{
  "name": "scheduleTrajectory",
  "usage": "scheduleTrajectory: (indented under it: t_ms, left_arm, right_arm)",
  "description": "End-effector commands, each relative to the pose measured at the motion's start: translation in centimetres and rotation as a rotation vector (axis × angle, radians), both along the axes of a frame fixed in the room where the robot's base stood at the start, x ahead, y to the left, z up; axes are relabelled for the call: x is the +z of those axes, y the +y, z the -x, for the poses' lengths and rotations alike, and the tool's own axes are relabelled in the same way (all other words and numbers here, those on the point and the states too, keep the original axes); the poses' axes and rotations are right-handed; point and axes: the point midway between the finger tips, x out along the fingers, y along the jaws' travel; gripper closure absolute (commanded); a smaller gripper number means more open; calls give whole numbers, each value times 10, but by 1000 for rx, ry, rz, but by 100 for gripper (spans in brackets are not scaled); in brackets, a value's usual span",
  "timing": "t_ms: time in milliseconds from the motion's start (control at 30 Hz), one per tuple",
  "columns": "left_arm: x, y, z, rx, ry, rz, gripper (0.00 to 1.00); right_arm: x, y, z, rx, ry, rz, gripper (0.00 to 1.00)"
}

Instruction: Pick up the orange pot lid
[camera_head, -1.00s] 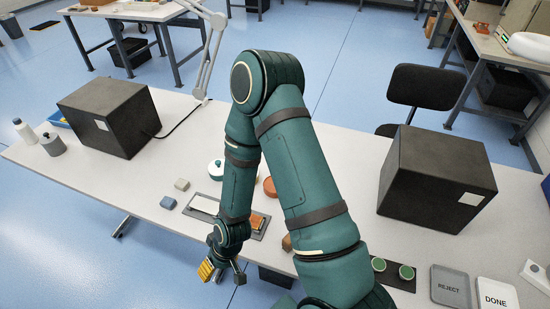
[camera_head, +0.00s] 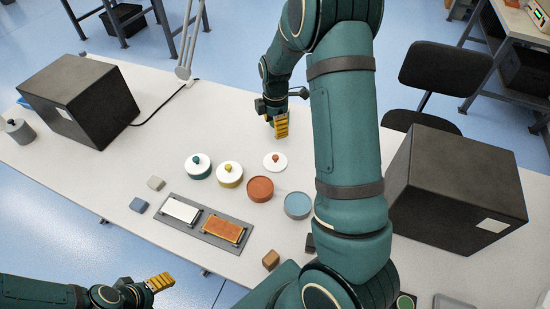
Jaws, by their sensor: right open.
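The orange pot lid (camera_head: 275,165) is a white disc with an orange knob, lying flat on the table behind the open orange pot (camera_head: 260,189). My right gripper (camera_head: 281,127) is open, with yellow fingers pointing down. It is just behind the lid, apart from it and empty. My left gripper (camera_head: 160,283) is over the lower left, in front of the table, and its finger gap is not clear. A teal pot (camera_head: 198,173) and a yellow pot (camera_head: 229,182) wear white lids with matching knobs. A blue pot (camera_head: 298,206) is uncovered.
A dark tray (camera_head: 199,222) with a white and an orange pad lies in front of the pots. Small blocks lie around it, including a brown one (camera_head: 271,260). Large black boxes stand left (camera_head: 80,100) and right (camera_head: 455,190). The table behind the lidded pots is clear.

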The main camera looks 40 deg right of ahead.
Motion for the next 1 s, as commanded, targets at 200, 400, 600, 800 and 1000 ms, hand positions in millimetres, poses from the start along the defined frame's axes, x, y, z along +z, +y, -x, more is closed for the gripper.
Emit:
scheduleTrajectory:
  t_ms: [200,400,600,800,1000]
  left_arm:
    - [-28,-1,5,-9,12,0,34]
    - [-32,-1,6,-11,13,1,34]
    - [-40,-1,4,-11,10,1,34]
    - [-43,-1,3,-10,7,0,34]
    - [-47,-1,3,-11,6,0,34]
  right_arm:
    - [-28,1,0,-1,-2,0,41]
    - [-51,1,0,-1,2,-1,41]
    - [-90,1,1,-2,2,-1,41]
    - [-110,1,0,-2,-1,-1,41]
    - [-126,2,1,-2,0,0,41]
